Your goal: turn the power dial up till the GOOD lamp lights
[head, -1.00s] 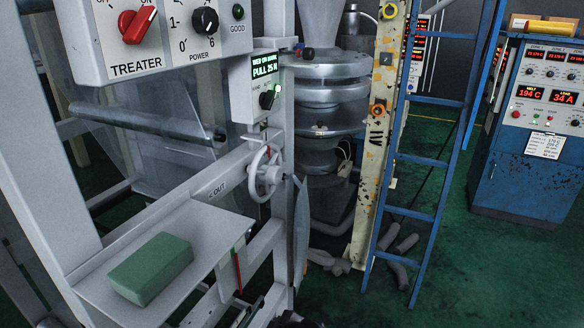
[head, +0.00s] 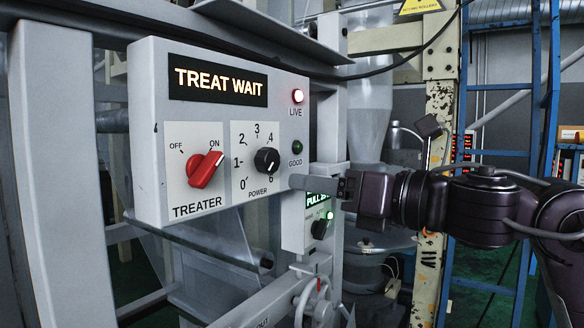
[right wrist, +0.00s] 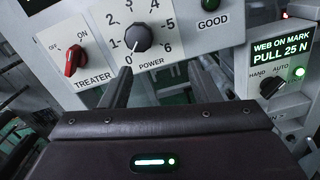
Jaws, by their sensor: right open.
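The black power dial (head: 266,160) sits on the grey treater box, on a scale from 0 to 6. It also shows in the right wrist view (right wrist: 138,37), where its pale mark seems to face down and left, near 0. The GOOD lamp (head: 297,147) is dark green and unlit. My right gripper (head: 298,182) is just right of and below the dial, apart from it. In the right wrist view its two fingers (right wrist: 163,82) are spread, with nothing between them, below the dial. My left gripper is out of view.
The display (head: 218,85) reads TREAT WAIT. The LIVE lamp (head: 298,96) is lit. The red treater switch (head: 205,169) points to ON, left of the dial. A lower box with a HAND/AUTO knob (head: 320,228) is close below my right gripper.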

